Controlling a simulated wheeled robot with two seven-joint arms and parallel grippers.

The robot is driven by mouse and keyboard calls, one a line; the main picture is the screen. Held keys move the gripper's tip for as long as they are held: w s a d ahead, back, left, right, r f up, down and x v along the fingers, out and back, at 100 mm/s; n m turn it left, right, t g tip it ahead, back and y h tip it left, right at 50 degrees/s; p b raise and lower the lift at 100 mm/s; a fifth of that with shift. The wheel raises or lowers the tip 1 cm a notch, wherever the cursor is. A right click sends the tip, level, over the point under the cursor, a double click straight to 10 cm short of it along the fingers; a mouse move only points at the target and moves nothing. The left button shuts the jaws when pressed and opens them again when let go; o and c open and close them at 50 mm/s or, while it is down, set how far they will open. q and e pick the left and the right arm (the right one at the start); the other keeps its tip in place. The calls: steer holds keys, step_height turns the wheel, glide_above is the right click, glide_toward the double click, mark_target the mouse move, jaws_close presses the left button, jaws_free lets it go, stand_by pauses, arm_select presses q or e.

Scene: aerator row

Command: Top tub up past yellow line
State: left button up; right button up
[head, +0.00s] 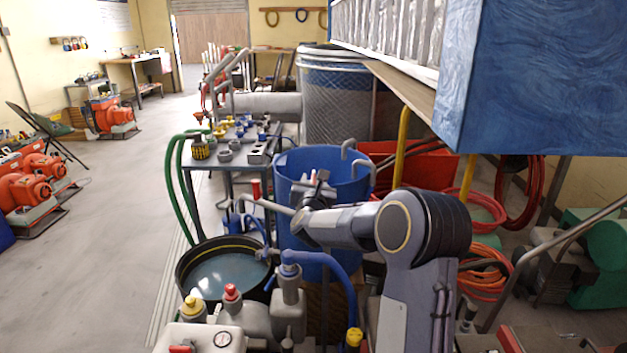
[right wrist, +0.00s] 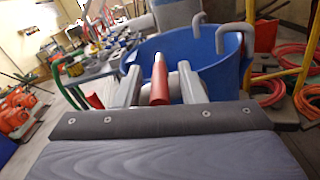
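The tub (head: 215,273) is a round black vessel with a yellow line inside its rim, low at left centre in the head view. It holds bluish water below that line. My right gripper (head: 313,181) is in front of the blue barrel (head: 290,172), to the right of and above the tub. In the right wrist view, a red cylindrical grip (right wrist: 159,80) stands between its fingers, with narrow gaps at both sides, so the fingers look open around it. What the grip is fixed to is mostly hidden. My left gripper is out of view.
A blue hose (head: 335,275) and pump (head: 232,318) with red and yellow caps stand in front of the tub. A tool table (head: 200,158) with a green hose stands behind. A blue-wrapped box (head: 545,75) overhangs at right.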

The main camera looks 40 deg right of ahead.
steer(key=shift+w+d, duration=0.35)
steer(key=shift+c, duration=0.5)
jaws_close()
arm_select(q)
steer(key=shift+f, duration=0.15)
arm_select(e)
steer(key=shift+a+f, duration=0.1)
